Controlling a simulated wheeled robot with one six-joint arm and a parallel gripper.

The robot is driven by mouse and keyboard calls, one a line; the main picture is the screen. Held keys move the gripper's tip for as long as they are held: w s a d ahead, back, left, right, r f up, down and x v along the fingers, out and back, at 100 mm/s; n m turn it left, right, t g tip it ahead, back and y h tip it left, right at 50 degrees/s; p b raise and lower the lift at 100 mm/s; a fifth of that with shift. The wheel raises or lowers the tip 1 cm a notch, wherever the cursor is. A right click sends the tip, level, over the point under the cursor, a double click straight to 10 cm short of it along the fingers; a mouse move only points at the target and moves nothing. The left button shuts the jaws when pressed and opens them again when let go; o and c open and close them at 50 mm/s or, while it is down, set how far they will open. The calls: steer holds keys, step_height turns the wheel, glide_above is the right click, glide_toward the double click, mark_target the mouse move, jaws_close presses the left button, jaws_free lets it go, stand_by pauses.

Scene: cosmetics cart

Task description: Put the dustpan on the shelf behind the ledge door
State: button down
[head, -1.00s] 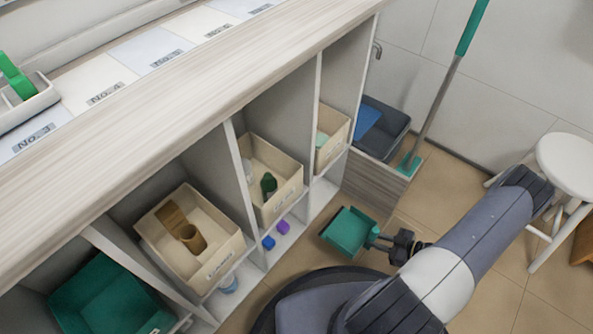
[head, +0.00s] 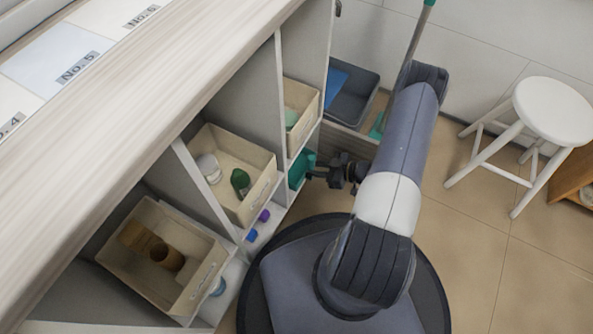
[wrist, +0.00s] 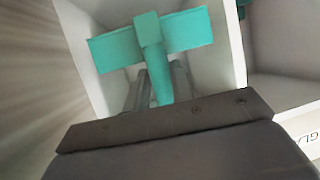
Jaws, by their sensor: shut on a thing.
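The teal dustpan (head: 297,171) is at the mouth of the low shelf compartment at the far right end of the unit, below a beige bin. My gripper (head: 318,173) is shut on its handle. In the wrist view the dustpan (wrist: 112,47) lies ahead between pale compartment walls, with its handle between the fingers of my gripper (wrist: 160,88). The wood-faced ledge door (head: 350,141) stands open beside the compartment, partly hidden behind my arm. How far the dustpan reaches inside, and whether it touches the shelf floor, I cannot tell.
A beige bin (head: 303,97) sits above the dustpan; another bin (head: 262,196) is to the left. Small purple (head: 264,215) and blue (head: 252,235) blocks lie on the lower shelf. A dark grey tub (head: 357,103), a mop (head: 413,48) and a white stool (head: 553,108) stand beyond.

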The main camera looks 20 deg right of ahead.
steer(key=b, duration=0.2)
glide_above(299, 170)
steer(key=shift+w+a+f, duration=0.15)
steer(key=shift+w+a, duration=0.1)
steer(key=shift+a, duration=0.05)
steer(key=shift+s+d+f, duration=0.1)
steer(key=shift+d+f, duration=0.05)
steer(key=shift+f, duration=0.6)
step_height(299, 170, down, 5)
steer(key=b, duration=0.3)
steer(key=shift+f+b, duration=0.2)
steer(key=shift+b, duration=0.1)
steer(key=shift+r, duration=0.1)
